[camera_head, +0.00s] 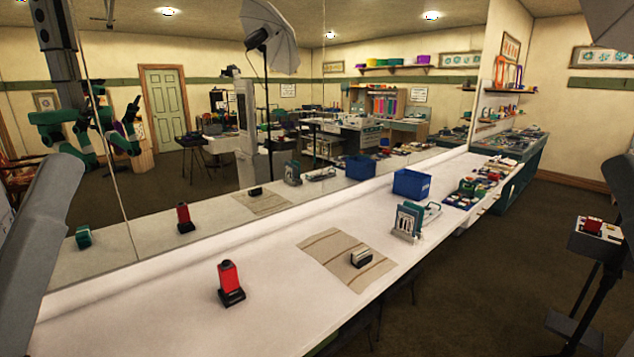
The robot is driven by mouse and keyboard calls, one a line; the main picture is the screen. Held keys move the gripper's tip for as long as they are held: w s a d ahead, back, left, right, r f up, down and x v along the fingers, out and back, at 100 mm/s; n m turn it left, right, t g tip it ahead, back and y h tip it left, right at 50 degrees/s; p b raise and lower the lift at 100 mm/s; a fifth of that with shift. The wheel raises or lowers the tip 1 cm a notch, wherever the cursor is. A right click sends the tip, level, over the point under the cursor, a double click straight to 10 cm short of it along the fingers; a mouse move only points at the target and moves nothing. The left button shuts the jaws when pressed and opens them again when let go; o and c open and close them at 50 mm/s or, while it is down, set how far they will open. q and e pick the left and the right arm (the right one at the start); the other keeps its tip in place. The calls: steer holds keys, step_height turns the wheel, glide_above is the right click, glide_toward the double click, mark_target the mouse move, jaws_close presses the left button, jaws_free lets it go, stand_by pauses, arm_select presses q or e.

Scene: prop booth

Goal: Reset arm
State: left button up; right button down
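Neither of my grippers shows directly in the head view. A plain grey arm-like part (35,240) fills the left edge, with no fingers visible on it. Green arms (85,125) show small in the mirror at the upper left; I cannot make out whether their grippers are open or shut. On the white counter (170,315), a red object with a black base (230,283) stands upright. A small dark block with a pale side (361,258) lies on a striped beige mat (325,250). Nothing is seen touching either one.
A teal and white rack (408,220) and a blue crate (412,184) stand farther along the counter. Several small items crowd its far end. A large mirror (150,185) runs along the counter's back. A dark stand with a red-topped box (597,240) is at the right.

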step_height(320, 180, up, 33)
steer(key=p, duration=3)
